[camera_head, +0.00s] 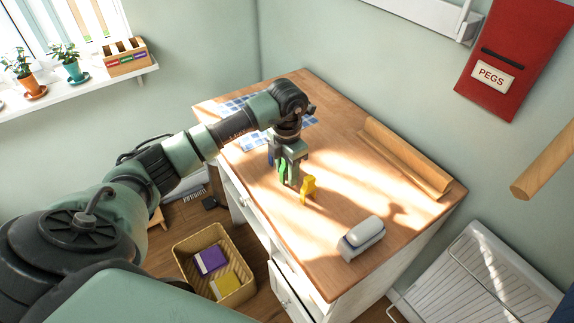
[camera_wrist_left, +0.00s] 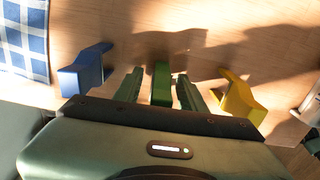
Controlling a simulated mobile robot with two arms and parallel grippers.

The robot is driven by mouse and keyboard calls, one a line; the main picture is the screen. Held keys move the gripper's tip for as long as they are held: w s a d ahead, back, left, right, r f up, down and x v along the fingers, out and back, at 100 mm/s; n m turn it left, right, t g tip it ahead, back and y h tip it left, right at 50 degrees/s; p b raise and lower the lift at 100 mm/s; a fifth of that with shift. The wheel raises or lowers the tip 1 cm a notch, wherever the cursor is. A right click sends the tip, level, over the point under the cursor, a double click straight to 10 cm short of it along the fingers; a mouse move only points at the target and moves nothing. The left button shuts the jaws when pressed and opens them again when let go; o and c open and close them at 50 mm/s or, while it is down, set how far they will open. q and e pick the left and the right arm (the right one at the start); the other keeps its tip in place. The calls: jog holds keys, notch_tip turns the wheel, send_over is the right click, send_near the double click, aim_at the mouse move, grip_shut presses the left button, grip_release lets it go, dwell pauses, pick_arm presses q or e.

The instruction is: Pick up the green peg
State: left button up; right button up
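The green peg (camera_wrist_left: 161,82) shows in the left wrist view between the two fingers of my left gripper (camera_wrist_left: 160,92). A gap shows on each side of the peg, so the gripper is open around it. In the head view my left gripper (camera_head: 287,176) points down over the wooden table, and part of the green peg (camera_head: 282,169) shows between its fingers. My right gripper is not in view.
A blue peg (camera_wrist_left: 84,74) and a yellow peg (camera_wrist_left: 239,97) stand close on either side of the gripper. A checked cloth (camera_wrist_left: 24,38), a white-and-grey case (camera_head: 362,236) and a wooden trough (camera_head: 405,160) are on the table (camera_head: 325,265). A red PEGS pouch (camera_head: 515,55) hangs on the wall.

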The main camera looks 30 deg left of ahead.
pick_arm(q)
grip_shut()
jog(key=shift+r, duration=0.1)
